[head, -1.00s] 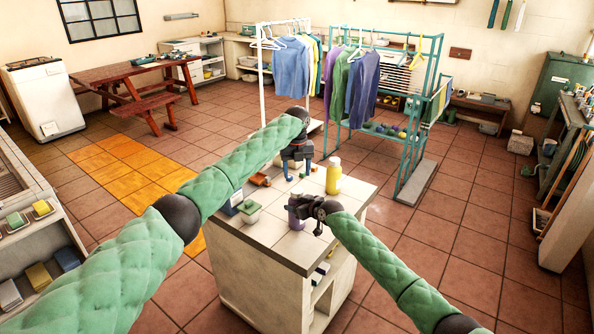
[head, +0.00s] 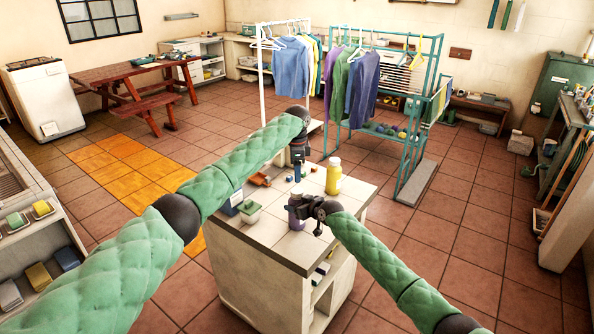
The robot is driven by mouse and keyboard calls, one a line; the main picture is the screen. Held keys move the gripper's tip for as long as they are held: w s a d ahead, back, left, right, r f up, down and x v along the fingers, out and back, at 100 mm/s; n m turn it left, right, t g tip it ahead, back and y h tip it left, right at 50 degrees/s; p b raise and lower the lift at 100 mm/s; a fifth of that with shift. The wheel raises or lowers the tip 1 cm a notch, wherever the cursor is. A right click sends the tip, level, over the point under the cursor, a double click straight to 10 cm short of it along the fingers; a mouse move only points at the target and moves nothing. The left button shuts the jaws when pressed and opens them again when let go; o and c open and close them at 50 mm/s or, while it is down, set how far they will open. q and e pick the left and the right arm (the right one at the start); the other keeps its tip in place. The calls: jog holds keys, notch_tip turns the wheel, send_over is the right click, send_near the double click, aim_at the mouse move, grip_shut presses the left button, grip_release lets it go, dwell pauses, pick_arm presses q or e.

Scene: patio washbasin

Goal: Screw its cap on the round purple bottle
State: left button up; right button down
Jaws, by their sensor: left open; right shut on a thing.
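The round purple bottle (head: 296,217) stands on the white cabinet top (head: 270,234) near its front right part. My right gripper (head: 305,210) is shut on it from the right and hides part of it. My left gripper (head: 297,174) comes down from above, over the cabinet top and just above the bottle in the picture. It is open, with its fingers pointing down and seen nearly edge-on. I cannot clearly make out the cap; the bottle's top is small and partly hidden.
A yellow bottle (head: 333,177) with a pale top stands behind to the right. A green-lidded container (head: 249,211) and an orange-brown item (head: 260,179) lie to the left. Small blue pieces sit near the back. The cabinet's front left top is clear.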

aim_at(297, 190)
pick_arm(q)
jog(key=n, duration=1.4)
jog(key=shift+s, duration=0.1)
jog(key=n, duration=1.4)
jog(key=shift+f, duration=0.15)
jog(key=shift+f, duration=3.85)
jog(key=shift+c, duration=0.4)
